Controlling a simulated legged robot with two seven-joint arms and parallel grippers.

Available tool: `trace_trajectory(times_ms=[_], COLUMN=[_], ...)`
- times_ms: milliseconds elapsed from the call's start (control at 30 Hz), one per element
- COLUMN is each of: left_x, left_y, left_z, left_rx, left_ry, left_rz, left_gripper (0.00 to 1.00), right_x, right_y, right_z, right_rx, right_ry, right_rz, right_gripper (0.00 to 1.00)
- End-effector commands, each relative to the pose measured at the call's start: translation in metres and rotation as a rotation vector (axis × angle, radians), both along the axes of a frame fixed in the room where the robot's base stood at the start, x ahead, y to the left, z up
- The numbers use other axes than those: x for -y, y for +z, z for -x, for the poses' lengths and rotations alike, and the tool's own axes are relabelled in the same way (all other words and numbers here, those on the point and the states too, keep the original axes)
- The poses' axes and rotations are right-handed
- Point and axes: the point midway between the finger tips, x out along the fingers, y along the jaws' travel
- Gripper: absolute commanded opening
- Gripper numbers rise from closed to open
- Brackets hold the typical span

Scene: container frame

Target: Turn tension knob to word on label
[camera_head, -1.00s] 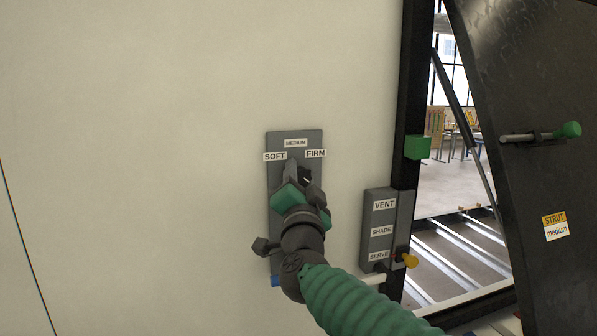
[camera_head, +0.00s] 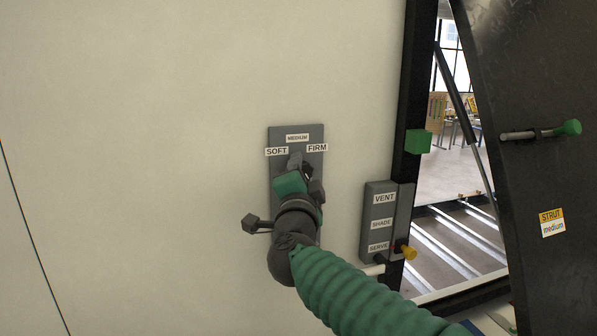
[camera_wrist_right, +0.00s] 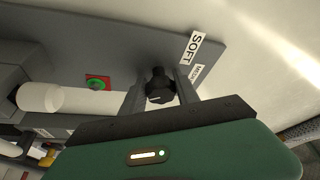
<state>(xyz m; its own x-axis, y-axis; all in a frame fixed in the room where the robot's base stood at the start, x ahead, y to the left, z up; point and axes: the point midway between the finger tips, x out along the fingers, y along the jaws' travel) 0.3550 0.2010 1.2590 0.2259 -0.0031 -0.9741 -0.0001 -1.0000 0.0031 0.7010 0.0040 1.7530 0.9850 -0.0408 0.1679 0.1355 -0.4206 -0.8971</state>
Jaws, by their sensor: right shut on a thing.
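The grey tension panel (camera_head: 281,134) is on the pale wall, with SOFT (camera_head: 277,152) at left, MEDIUM (camera_head: 297,137) at top and FIRM (camera_head: 317,148) at right. My right gripper (camera_head: 296,161) is at the panel just below these words. In the right wrist view its two fingers are on either side of the dark knob (camera_wrist_right: 160,86), shut on it. The gripper hides the knob in the head view, and I cannot tell which word it points to. A label on the dark door (camera_head: 553,223) reads STRUT medium. My left gripper is not in view.
A second panel (camera_head: 378,220) reads VENT, SHADE, SERVE, with a yellow knob (camera_head: 408,252) beside it. A green block (camera_head: 417,141) is on the dark opening frame. The open door carries a green-tipped handle (camera_head: 568,128). The wall at left is clear.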

Motion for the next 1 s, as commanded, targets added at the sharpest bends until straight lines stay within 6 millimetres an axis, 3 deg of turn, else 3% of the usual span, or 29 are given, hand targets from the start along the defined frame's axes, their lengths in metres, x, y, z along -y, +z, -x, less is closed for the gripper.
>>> trace_trajectory(times_ms=[100, 133, 267, 567, 667, 767, 1000], left_x=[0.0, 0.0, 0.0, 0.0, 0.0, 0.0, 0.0], left_y=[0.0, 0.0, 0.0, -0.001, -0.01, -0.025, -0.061], left_z=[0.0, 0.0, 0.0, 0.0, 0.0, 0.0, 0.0], left_rx=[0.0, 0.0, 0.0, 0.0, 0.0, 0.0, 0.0], left_ry=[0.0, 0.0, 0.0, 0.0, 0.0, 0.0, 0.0], left_rz=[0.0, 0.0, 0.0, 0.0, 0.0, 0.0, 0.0], left_gripper=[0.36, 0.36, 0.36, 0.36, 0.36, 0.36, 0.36], right_x=[0.001, 0.001, 0.001, -0.001, -0.002, -0.002, -0.004], right_y=[-0.003, -0.003, -0.003, -0.003, -0.006, -0.013, -0.024], right_z=[-0.001, -0.001, -0.001, -0.001, 0.008, 0.029, 0.1], right_rx=[-0.004, -0.004, -0.004, -0.002, -0.001, 0.001, 0.004], right_ry=[-0.003, -0.003, -0.002, 0.0, 0.001, 0.001, 0.0], right_rz=[0.0, 0.0, 0.001, 0.002, 0.002, 0.003, 0.002], right_gripper=[0.0, 0.41, 0.58, 0.58, 0.58, 0.58, 0.58])
